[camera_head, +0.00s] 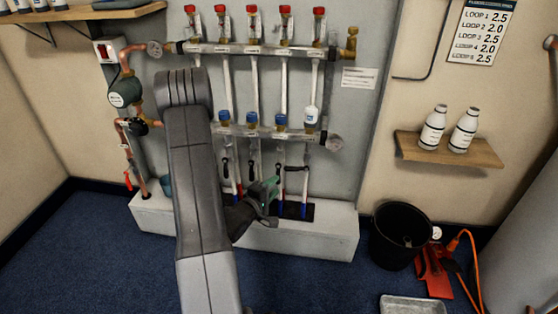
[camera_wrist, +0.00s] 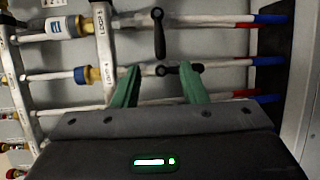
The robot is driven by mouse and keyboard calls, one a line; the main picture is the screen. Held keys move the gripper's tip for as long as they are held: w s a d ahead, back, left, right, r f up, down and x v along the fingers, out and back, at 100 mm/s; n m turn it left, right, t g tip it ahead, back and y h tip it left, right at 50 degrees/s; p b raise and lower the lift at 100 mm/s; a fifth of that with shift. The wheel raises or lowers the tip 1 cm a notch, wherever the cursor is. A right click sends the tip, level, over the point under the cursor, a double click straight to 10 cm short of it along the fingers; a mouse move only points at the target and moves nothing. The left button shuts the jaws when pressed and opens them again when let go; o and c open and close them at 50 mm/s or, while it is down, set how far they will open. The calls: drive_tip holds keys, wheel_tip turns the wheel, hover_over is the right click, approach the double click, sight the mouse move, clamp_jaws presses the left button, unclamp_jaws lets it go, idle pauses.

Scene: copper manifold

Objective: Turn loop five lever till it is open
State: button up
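The loop five lever, taken as the one on the rightmost lower pipe, is a black handle (camera_head: 296,168) lying crosswise to its pipe. In the wrist view my gripper's (camera_wrist: 160,68) green fingers are spread with nothing held. A neighbouring black lever (camera_wrist: 180,70) lies along its pipe, near the right fingertip; I cannot tell whether they touch.
The manifold bars (camera_head: 265,131) carry several blue caps and one white cap (camera_head: 312,114). Other black levers hang on pipes to the left. A concrete plinth (camera_head: 330,232) is below. A black bucket (camera_head: 385,252) stands on the floor at right. My arm hides part of the manifold's left.

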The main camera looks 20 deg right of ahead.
sight(292, 170)
drive_tip(key=b+x, duration=0.3)
drive_tip(key=x, duration=1)
drive_tip(key=shift+d, duration=0.3)
drive_tip(key=shift+c, duration=0.2)
clamp_jaws()
